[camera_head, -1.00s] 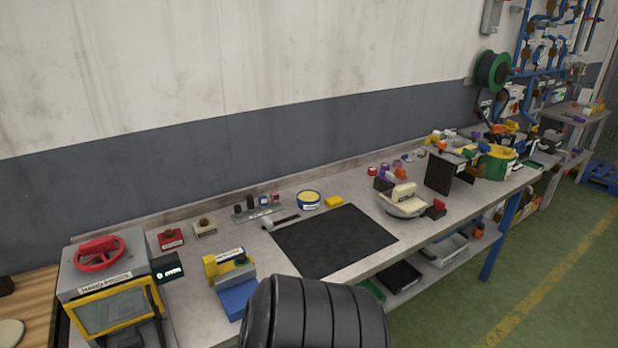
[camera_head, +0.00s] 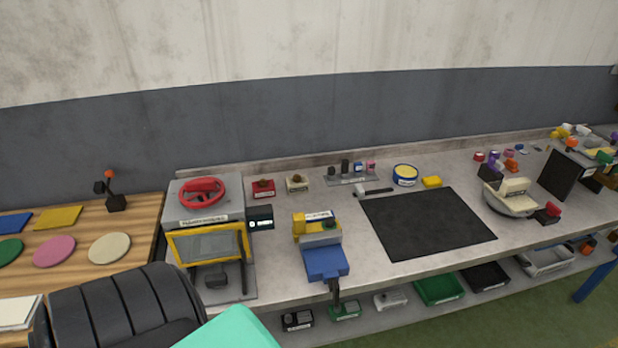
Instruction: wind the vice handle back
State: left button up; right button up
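The vice (camera_head: 325,262) stands on the bench near its front edge, with a blue body, a grey part and a yellow jaw behind. Its dark handle (camera_head: 335,294) hangs at the front, over the bench edge. A black ribbed part of my arm fills the lower left, with a teal part beside it at the bottom edge, left of the vice and apart from it. Neither of my grippers shows in this view.
A grey press-like machine (camera_head: 172,243) with a red handwheel (camera_head: 202,191) stands left of the vice. A black mat (camera_head: 428,222) lies to its right. Bins, including a green one (camera_head: 440,289), sit on the shelf below. A wooden table (camera_head: 133,223) is at the far left.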

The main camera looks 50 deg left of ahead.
aim_at(333, 285)
jog(key=u, duration=1.95)
jog(key=i+l+u, duration=0.1)
jog(key=l+u, duration=1.2)
jog(key=k+l+u, duration=0.2)
jog(key=l+u, duration=0.2)
